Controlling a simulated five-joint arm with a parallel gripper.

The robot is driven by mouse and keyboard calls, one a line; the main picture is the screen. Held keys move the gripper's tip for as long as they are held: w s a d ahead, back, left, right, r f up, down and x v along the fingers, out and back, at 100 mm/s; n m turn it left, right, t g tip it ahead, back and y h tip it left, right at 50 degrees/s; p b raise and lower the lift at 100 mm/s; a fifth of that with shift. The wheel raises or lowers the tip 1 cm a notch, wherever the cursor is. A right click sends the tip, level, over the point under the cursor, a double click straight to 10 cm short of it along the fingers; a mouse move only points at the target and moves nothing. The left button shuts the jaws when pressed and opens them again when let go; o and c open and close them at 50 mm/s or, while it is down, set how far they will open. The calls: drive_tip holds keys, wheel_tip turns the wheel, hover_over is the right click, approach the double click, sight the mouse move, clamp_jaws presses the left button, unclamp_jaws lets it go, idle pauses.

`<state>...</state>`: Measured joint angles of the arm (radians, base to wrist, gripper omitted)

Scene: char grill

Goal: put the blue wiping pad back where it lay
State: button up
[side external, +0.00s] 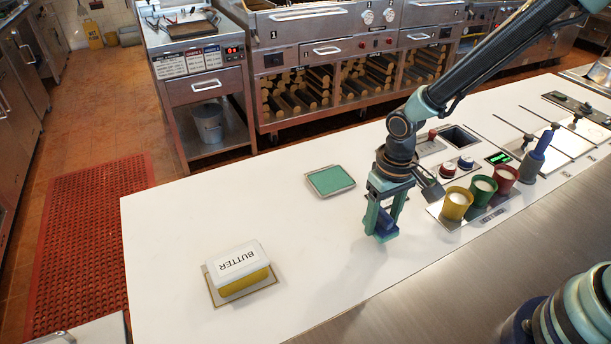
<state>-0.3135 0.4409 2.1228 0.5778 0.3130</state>
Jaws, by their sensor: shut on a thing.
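My gripper (383,212) points down over the white counter, right of the green pad and left of the coloured cups. It is shut on the blue wiping pad (387,233), which shows at the fingertips. The pad is partly hidden by the fingers. I cannot tell whether it touches the counter or hangs just above it.
A green pad in a shallow metal tray (345,189) lies behind and left. A butter dish (239,267) sits on a mat at the front left. Yellow (456,205), green (482,190) and red (504,179) cups stand right. The white counter (310,245) between is clear.

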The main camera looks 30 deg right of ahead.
sight(384, 212)
drive_tip(key=shift+f, duration=1.3)
drive_tip(key=shift+f, duration=0.15)
drive_tip(key=o, duration=1.3)
wheel_tip(384, 212, up, 12)
drive_tip(key=shift+r, duration=0.1)
drive_tip(key=s+d+r+t, duration=0.5)
drive_tip(key=d+r, duration=0.6)
drive_tip(key=r, duration=0.1)
drive_tip(key=shift+s+r+t, duration=0.2)
drive_tip(key=shift+t, duration=0.1)
